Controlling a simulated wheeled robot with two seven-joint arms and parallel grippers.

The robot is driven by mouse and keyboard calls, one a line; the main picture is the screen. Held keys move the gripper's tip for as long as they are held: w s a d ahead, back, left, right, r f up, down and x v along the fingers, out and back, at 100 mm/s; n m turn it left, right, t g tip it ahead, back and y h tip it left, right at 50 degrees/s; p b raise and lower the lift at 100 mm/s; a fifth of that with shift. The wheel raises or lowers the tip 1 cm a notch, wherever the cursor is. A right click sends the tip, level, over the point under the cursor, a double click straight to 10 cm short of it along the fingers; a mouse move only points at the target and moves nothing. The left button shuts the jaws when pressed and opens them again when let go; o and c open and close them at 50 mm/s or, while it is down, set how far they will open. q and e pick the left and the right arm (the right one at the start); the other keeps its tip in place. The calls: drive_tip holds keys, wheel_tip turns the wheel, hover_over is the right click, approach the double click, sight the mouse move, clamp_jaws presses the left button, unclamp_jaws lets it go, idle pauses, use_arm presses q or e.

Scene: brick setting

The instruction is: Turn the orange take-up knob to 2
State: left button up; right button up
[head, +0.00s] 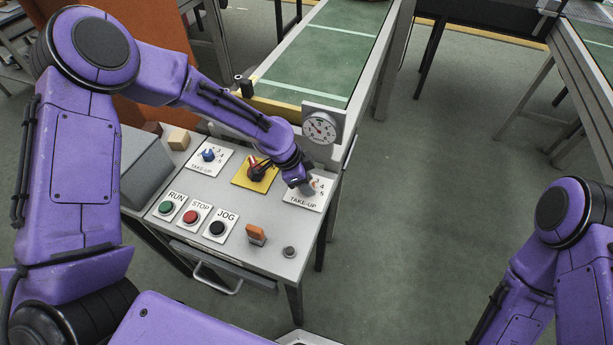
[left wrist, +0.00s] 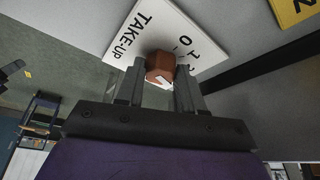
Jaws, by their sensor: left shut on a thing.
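The orange take-up knob (left wrist: 160,64) sits on a white TAKE-UP plate (head: 304,202) at the right end of the control panel. My left gripper (head: 304,183) reaches down over this plate and is shut on the knob, with one finger on each side in the left wrist view (left wrist: 158,82). A white mark shows on the knob there, but I cannot tell which number it points to. The plate's 0 and 1 show in the left wrist view; other numbers are partly hidden. My right gripper is outside the views.
A second TAKE-UP plate with a blue knob (head: 208,154) is at the left. A red and black switch on a yellow plate (head: 256,172) stands close to my left wrist. RUN, STOP and JOG buttons (head: 191,216), an orange rocker (head: 257,234) and a dial gauge (head: 320,128) are nearby.

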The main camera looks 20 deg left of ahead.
use_arm(q)
drive_tip(key=n, duration=0.1)
drive_tip(key=n+p, duration=0.1)
drive_tip(key=n+t, duration=0.1)
drive_tip(key=shift+d+r+y+p, duration=0.1)
drive_tip(key=shift+r+y+p, duration=0.15)
drive_tip(key=shift+y+p, duration=0.15)
drive_tip(key=shift+f+n+t+y+p, duration=0.1)
drive_tip(key=shift+n+t+y+p, duration=0.45)
drive_tip(key=shift+n, duration=1.15)
drive_tip(key=o, duration=1)
drive_tip(key=shift+d, duration=0.1)
drive_tip(key=shift+o, duration=0.2)
drive_tip(key=shift+f, duration=0.1)
drive_tip(key=v, duration=1)
drive_tip(key=shift+r+b, duration=0.3)
